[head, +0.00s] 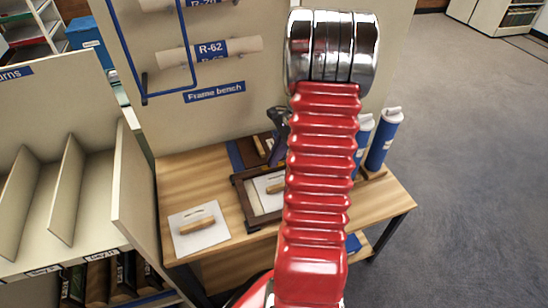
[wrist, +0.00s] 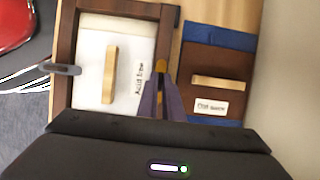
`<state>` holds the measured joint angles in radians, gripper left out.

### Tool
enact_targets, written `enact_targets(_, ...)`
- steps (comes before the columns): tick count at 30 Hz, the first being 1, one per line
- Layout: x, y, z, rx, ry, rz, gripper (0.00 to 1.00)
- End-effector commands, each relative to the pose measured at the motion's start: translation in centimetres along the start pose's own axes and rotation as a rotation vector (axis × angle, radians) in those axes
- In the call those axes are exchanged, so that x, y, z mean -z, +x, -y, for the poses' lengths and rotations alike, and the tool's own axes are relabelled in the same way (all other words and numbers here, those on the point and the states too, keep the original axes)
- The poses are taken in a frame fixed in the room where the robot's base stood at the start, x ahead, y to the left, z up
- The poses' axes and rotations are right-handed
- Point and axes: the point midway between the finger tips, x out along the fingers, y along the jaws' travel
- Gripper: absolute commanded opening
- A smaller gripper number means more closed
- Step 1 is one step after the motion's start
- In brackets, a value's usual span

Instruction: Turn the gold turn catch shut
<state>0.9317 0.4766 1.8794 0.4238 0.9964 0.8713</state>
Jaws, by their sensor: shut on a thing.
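A dark wooden frame (head: 243,202) lies on the bench, mostly behind my red arm in the head view. In the wrist view the frame (wrist: 66,30) surrounds a white board (wrist: 88,50) with a wooden handle and a printed label. A gold piece, the turn catch (wrist: 161,68), shows between the fingertips of my gripper (wrist: 161,80) at the frame's right side. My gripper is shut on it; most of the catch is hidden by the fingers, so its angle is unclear. In the head view my gripper (head: 279,122) is partly hidden by my arm. A grey catch (wrist: 60,69) sits on the frame's left side.
A brown board (wrist: 218,65) with a wooden handle lies on a blue piece right of the frame. A white board (head: 198,231) with a handle lies at the bench's left. Blue bottles (head: 382,140) stand at the right. Shelving (head: 60,160) is left; floor (head: 470,150) is clear right.

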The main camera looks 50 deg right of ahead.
Motion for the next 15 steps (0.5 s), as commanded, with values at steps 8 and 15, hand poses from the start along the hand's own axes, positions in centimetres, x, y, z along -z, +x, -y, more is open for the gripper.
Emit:
enact_targets(8,-0.01,-0.13,0.37,-0.011,-0.032,0.004,0.00)
enact_targets(15,0.05,-0.14,0.56,-0.050,-0.132,0.002,0.00)
